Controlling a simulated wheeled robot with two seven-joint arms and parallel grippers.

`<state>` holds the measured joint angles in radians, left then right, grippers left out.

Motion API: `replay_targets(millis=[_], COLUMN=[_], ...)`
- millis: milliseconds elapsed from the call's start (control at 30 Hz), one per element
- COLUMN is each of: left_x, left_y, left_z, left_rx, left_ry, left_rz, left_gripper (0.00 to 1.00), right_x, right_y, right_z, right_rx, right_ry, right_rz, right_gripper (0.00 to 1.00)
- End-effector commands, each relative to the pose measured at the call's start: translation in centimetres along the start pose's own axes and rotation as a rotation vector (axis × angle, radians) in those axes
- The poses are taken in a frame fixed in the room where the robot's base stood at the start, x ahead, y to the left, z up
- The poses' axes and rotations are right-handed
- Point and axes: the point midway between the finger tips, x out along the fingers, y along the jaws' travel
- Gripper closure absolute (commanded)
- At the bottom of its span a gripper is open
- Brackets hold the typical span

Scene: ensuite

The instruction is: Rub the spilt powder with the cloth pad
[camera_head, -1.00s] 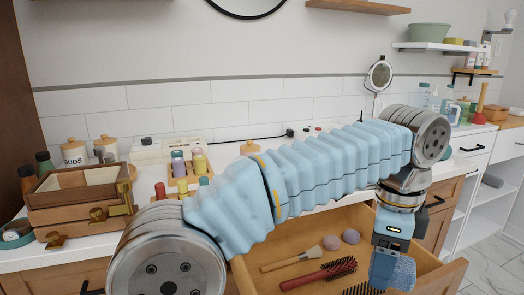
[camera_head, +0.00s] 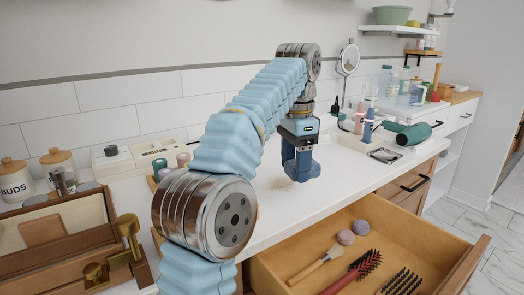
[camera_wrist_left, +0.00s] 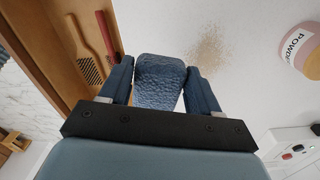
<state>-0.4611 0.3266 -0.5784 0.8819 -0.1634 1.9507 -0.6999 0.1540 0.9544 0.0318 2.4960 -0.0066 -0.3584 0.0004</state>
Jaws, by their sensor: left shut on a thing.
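My left gripper (camera_head: 300,170) is over the white counter, behind the open drawer. In the left wrist view its two fingers (camera_wrist_left: 158,88) are shut on the blue, textured cloth pad (camera_wrist_left: 158,70). The spilt powder (camera_wrist_left: 208,50), a pale tan speckled patch, lies on the counter just right of the pad in that view, apart from it in the picture. In the head view a faint tan patch of the powder (camera_head: 283,184) shows by the fingertips. I cannot tell whether the pad touches the counter. My right gripper is not in view.
An open wooden drawer (camera_head: 270,283) holds several brushes and two round puffs. A pink-and-cream powder tub (camera_wrist_left: 301,48) stands near the powder. A wooden box (camera_head: 60,240) stands at left; a green hairdryer (camera_head: 412,134) and small tray (camera_head: 384,155) lie at right.

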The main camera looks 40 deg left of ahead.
Motion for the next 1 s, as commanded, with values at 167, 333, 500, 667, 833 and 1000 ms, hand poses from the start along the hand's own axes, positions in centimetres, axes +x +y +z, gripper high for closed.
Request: replay_targets(millis=[167,333,500,667,833,1000], left_x=[-1.3,-1.4,0.1,1.9,3.4,4.2], left_y=[-3.9,-4.9,-5.1,-4.9,-5.0,-5.0], left_z=[4.8,6.4,6.5,6.4,6.3,6.3], left_rx=[-0.205,-0.268,-0.271,-0.265,-0.265,-0.264], left_ry=[-0.004,-0.004,-0.005,-0.007,-0.007,-0.005], left_rz=[-0.015,-0.019,-0.013,-0.019,-0.02,-0.021], left_gripper=[0.67,0.67,0.67,0.67,0.67,0.67], right_x=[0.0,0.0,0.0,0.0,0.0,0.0], right_y=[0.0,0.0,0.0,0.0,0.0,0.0], right_z=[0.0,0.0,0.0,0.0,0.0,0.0], right_rx=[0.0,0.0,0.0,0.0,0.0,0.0], right_ry=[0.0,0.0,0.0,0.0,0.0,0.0], right_rz=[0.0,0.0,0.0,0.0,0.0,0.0], right_gripper=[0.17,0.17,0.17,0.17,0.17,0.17])
